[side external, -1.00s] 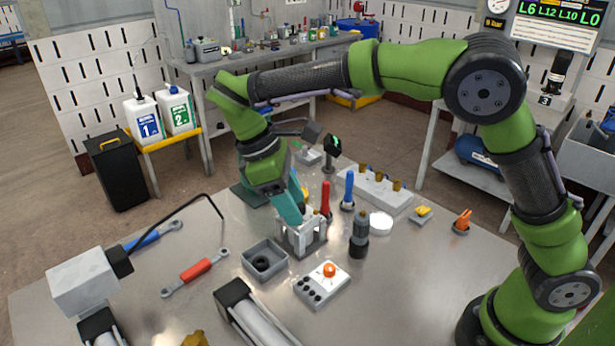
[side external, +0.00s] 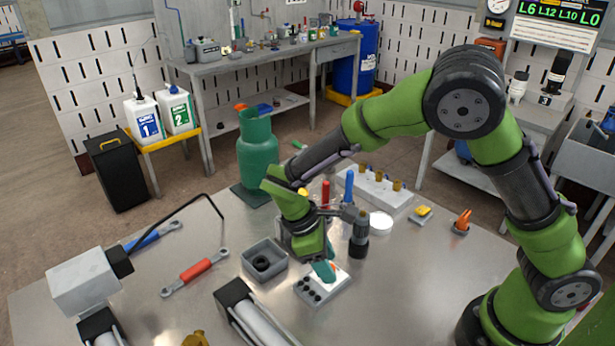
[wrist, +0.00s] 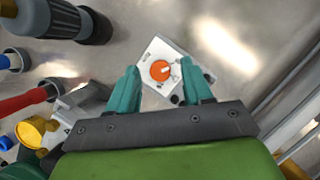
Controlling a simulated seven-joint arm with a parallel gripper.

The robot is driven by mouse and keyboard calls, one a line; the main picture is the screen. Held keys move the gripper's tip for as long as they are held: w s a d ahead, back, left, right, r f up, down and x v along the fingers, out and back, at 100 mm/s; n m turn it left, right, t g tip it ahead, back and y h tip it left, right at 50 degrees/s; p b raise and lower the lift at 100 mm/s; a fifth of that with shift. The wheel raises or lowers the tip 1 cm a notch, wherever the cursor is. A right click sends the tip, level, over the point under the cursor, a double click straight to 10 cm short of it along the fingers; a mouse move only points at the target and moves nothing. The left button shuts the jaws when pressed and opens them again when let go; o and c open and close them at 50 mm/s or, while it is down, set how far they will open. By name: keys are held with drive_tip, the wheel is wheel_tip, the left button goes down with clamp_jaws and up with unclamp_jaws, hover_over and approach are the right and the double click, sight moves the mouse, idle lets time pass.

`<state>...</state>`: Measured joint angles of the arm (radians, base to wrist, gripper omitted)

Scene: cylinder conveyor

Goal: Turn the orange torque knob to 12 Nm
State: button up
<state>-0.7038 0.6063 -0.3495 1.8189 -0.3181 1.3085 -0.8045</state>
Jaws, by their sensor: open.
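The orange torque knob (wrist: 160,70) sits on top of a white box (wrist: 150,52) with several black holes along one side. A pale pointer mark shows on the knob's upper right part in the wrist view. My gripper (wrist: 163,78) is open, with its teal fingers on either side of the knob in that view. In the side view my gripper (side external: 328,272) is over the white box (side external: 316,292) and hides most of the knob. I cannot tell how far the fingertips are above the knob, and no scale numbers are readable.
A dark cylindrical tool (side external: 359,236) stands close to the right of my gripper. A grey square tray (side external: 265,266) with black rings lies to the left. A red-handled wrench (side external: 195,272) lies further left. The table right of the box is clear.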

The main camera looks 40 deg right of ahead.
drive_tip(key=shift+s+d+f, duration=0.1)
drive_tip(key=shift+f, duration=0.15)
clamp_jaws()
drive_tip(key=shift+m, duration=0.4)
drive_tip(key=m+y, duration=0.1)
drive_tip(key=m, duration=0.1)
drive_tip(key=m+g+y, duration=0.1)
drive_tip(key=m, duration=0.2)
drive_tip(key=shift+d, duration=0.2)
drive_tip(key=m+y, duration=0.2)
drive_tip(key=m, duration=0.3)
drive_tip(key=shift+d+m, duration=0.1)
drive_tip(key=shift+m, duration=0.3)
